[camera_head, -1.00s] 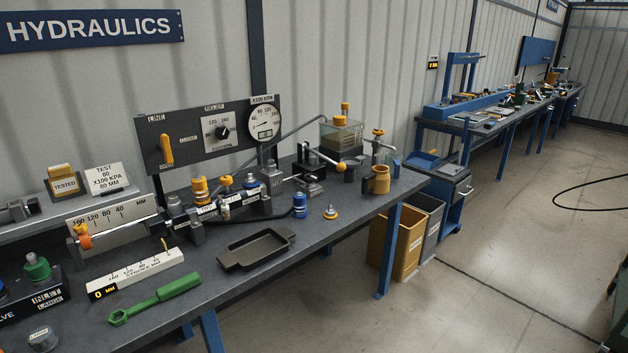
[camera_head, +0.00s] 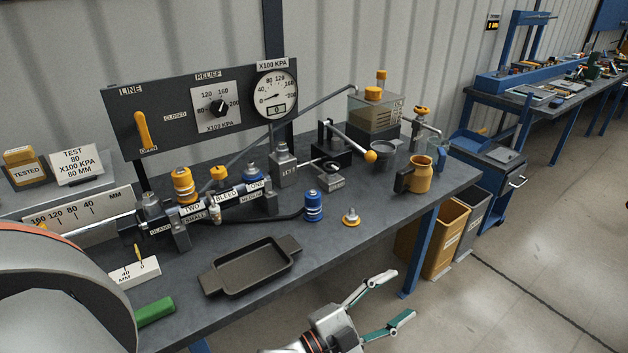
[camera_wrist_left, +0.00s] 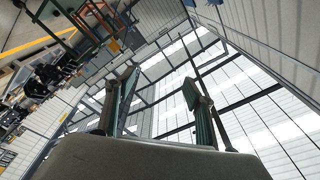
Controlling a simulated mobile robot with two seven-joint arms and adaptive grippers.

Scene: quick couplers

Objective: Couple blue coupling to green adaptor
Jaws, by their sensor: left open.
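A blue coupling (camera_head: 314,206) stands upright on the bench, right of the labelled manifold. Another blue fitting (camera_head: 252,174) sits at the back of that manifold. My left gripper (camera_head: 402,296) is open and empty, in front of the bench's front edge and apart from the coupling. Its two spread fingers also show in the left wrist view (camera_wrist_left: 160,84), with nothing between them. My right gripper is not in view.
A black tray (camera_head: 222,282) lies near the bench's front edge. A gauge panel (camera_head: 170,130) stands behind.

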